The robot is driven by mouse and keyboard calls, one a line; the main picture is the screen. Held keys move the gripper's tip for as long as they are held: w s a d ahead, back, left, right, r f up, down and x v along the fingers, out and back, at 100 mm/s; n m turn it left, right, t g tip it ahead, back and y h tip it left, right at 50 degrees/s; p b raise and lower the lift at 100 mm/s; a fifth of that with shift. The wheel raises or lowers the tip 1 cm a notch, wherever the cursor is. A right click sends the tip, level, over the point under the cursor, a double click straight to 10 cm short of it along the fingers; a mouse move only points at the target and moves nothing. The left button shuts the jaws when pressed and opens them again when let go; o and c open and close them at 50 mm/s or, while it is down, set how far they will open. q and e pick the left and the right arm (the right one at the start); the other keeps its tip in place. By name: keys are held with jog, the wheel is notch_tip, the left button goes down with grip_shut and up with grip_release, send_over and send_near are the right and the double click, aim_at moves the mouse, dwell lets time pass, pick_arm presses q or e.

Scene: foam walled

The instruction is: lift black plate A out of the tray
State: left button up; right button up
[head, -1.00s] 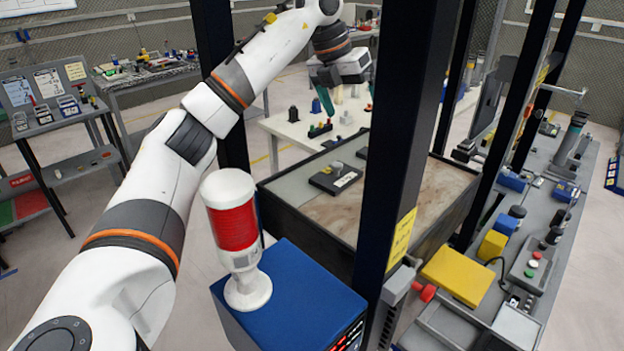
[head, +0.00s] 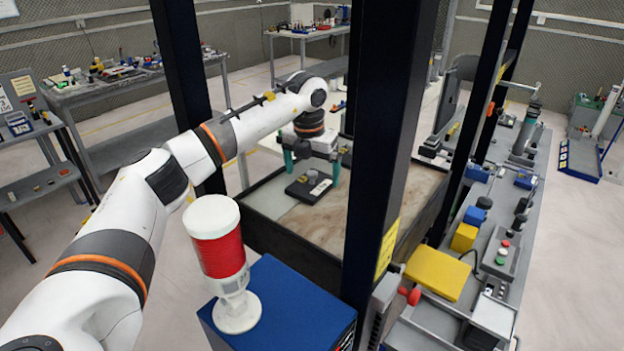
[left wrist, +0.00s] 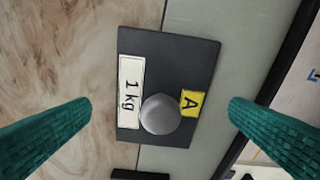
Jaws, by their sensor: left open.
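Black plate A (head: 302,192) is a flat dark slab with a round grey knob, lying on the floor of the walled tray (head: 272,238). In the left wrist view the plate (left wrist: 168,60) shows a white "1 kg" label and a yellow "A" label beside the knob (left wrist: 160,114). My left gripper (head: 313,170) is over the plate, pointing down. Its green fingers are spread on either side of the plate, apart from it, with nothing between them held. My right gripper is out of view.
A dark post (head: 380,130) stands just right of the gripper and another post (head: 183,90) stands to the left. A red and white lamp (head: 218,250) stands on a blue box (head: 285,305) in front. Another dark object (left wrist: 140,174) shows partly at the wrist view's bottom edge.

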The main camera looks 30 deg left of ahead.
pick_arm(q)
jog(key=shift+w+a+f, duration=0.1)
jog(key=shift+w+f, duration=0.05)
jog(key=shift+f, duration=0.7)
jog(key=shift+c, duration=0.6)
jog(key=c, duration=1.5)
jog(key=shift+w+r, duration=0.1)
jog(key=shift+r, duration=0.05)
jog(key=shift+c, duration=1)
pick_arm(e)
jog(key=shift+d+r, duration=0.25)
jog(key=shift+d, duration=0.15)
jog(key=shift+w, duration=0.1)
